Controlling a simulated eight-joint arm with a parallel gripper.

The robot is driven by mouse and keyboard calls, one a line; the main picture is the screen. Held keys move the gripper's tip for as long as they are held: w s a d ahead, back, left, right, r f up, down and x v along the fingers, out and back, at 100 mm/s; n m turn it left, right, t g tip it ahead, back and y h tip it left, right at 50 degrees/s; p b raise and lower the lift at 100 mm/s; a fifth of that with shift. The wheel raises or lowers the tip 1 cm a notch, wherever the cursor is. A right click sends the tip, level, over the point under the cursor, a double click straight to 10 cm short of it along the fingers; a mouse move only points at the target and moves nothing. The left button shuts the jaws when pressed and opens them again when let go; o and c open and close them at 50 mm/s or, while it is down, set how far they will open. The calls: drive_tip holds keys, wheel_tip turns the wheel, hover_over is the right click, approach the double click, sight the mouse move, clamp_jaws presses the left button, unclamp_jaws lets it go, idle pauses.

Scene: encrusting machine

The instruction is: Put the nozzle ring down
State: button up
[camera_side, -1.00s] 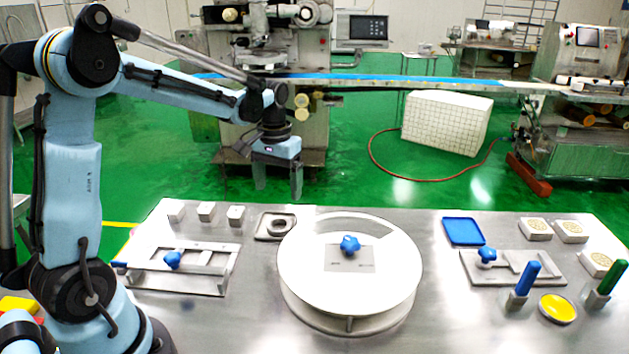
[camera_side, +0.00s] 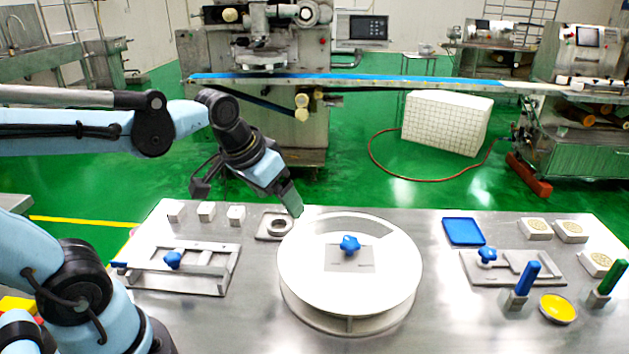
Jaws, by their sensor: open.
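The nozzle ring (camera_side: 279,226) is a grey metal ring. It lies on a small square plate (camera_side: 264,237) on the steel table, just left of the large white round disc. My gripper (camera_side: 294,208) is above and to the right of the ring, tilted down to the right, near the back left rim of the disc. It is open and I see nothing held in it. One finger largely covers the other from this side. I cannot tell how high the fingertips are above the table.
The white disc (camera_side: 305,272) with a blue star knob (camera_side: 349,245) fills the middle of the table. A slotted metal fixture (camera_side: 215,278) lies at the left, with small white blocks (camera_side: 206,211) behind it. A blue tray (camera_side: 463,231) and another fixture (camera_side: 530,268) lie at the right.

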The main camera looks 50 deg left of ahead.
drive_tip(key=shift+m+t, duration=0.6)
drive_tip(key=shift+t, duration=0.3)
drive_tip(key=s+d, duration=0.1)
drive_tip(key=f, duration=0.1)
drive_tip(key=s+d, duration=0.1)
drive_tip(key=shift+s+d+f, duration=0.25)
drive_tip(key=shift+s+d, duration=0.05)
drive_tip(key=shift+s, duration=0.05)
drive_tip(key=shift+c, duration=0.3)
